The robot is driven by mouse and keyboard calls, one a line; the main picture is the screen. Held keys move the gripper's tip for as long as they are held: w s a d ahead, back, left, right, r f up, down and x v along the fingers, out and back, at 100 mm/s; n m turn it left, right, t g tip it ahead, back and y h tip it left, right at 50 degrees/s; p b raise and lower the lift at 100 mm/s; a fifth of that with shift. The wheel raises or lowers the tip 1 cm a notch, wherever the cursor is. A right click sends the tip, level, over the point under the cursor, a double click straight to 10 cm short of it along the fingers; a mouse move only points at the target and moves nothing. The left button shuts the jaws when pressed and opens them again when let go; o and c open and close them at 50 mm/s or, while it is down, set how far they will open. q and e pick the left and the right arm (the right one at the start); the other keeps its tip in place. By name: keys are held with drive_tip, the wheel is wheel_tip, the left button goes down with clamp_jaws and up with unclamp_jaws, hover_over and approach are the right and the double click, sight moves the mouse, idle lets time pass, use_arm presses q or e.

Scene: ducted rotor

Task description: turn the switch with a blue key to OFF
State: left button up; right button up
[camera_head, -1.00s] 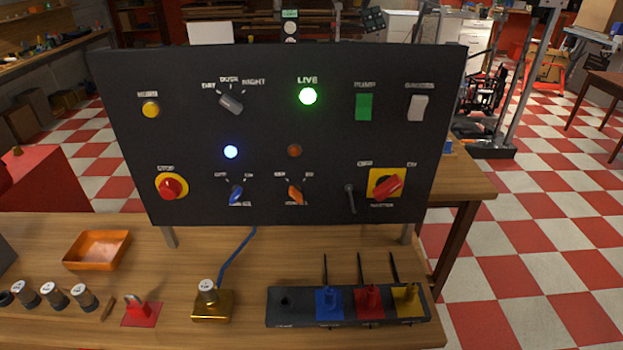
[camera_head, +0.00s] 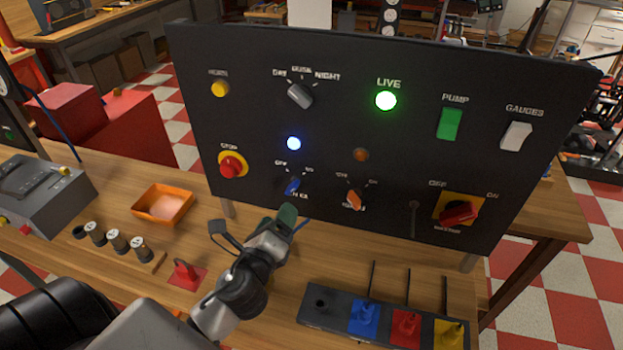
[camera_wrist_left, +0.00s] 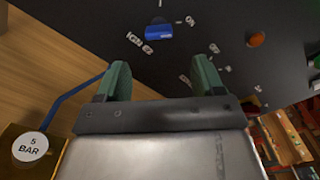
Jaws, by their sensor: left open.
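The blue key switch (camera_head: 292,186) is on the lower part of the black upright panel (camera_head: 330,120), under a lit blue lamp (camera_head: 293,143). Its knob is tilted, with its upper end toward the right. In the left wrist view the blue key (camera_wrist_left: 158,32) lies ahead of and between the fingertips, apart from them. My left gripper (camera_head: 288,214) is just below and in front of the switch, open and empty; its two green fingers (camera_wrist_left: 160,75) are spread. My right gripper is not in view.
An orange key switch (camera_head: 355,199) is right of the blue one, and a red stop button (camera_head: 232,166) is left. A rack with blue, red and yellow blocks (camera_head: 363,318) stands at the front right. An orange tray (camera_head: 163,205) sits left on the bench.

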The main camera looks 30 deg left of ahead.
sight(290, 192)
use_arm(q)
drive_tip(key=x, duration=0.1)
drive_tip(key=p+x, duration=0.1)
drive_tip(key=x, duration=0.1)
drive_tip(key=shift+w+a+r, duration=0.2)
drive_tip(key=shift+w+r, duration=0.1)
drive_tip(key=shift+r, duration=0.05)
drive_tip(key=x, duration=0.3)
drive_tip(key=p+x, duration=0.1)
drive_tip(key=shift+w+f, duration=0.25)
drive_tip(key=shift+w, duration=0.05)
drive_tip(key=shift+x, duration=0.8)
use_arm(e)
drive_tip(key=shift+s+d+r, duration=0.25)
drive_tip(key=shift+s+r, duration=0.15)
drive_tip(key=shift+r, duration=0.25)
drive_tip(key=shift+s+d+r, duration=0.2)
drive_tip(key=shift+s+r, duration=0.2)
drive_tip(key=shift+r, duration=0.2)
use_arm(q)
drive_tip(key=shift+a, duration=0.1)
drive_tip(key=shift+s, duration=0.1)
drive_tip(key=c, duration=0.9)
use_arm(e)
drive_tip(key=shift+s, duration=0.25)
